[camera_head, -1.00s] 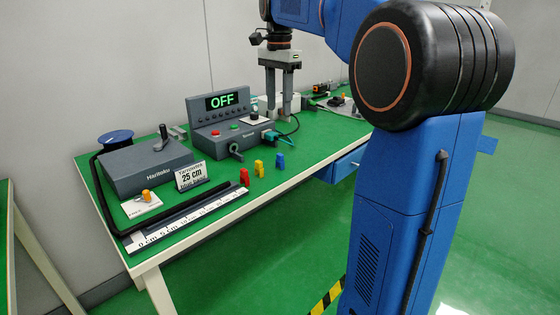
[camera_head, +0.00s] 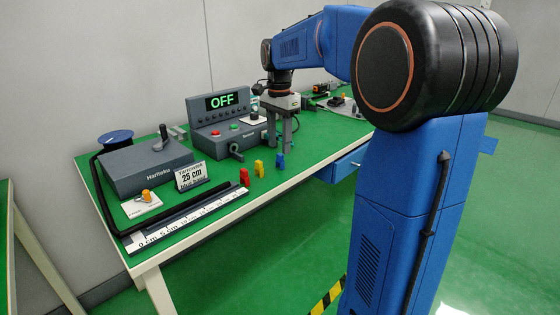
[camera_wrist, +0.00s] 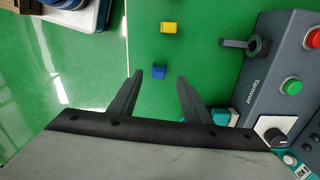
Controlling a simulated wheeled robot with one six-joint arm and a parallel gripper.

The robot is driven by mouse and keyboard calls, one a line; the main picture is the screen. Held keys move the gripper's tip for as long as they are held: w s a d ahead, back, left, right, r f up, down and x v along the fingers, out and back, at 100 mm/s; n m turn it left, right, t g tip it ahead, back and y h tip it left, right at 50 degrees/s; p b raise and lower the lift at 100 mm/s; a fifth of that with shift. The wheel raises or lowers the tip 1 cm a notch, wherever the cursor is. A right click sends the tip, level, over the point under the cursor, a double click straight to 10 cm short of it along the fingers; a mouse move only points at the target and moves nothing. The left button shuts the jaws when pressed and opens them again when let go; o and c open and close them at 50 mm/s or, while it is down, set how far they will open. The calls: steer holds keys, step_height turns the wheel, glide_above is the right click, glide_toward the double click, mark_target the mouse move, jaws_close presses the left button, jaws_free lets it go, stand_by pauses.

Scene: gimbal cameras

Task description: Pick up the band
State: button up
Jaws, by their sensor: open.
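No piece is plainly marked as the band. The small coloured pieces on the green bench are blue (camera_head: 280,161), yellow (camera_head: 259,168) and red (camera_head: 244,177). In the wrist view the blue piece (camera_wrist: 159,71) lies between my fingertips and the yellow piece (camera_wrist: 169,27) lies beyond them. My gripper (camera_head: 280,149) points down above the blue piece, open and empty. It also shows in the wrist view (camera_wrist: 160,77). The exact height of the fingertips over the bench is hard to tell.
A grey control box (camera_head: 222,136) with a display reading OFF stands close left of my gripper. The bench's front edge is near the pieces.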

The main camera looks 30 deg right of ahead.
mark_target(280, 154)
steer(key=shift+s+d+f, duration=0.1)
steer(key=shift+f, duration=2.4)
steer(key=c, duration=1.1)
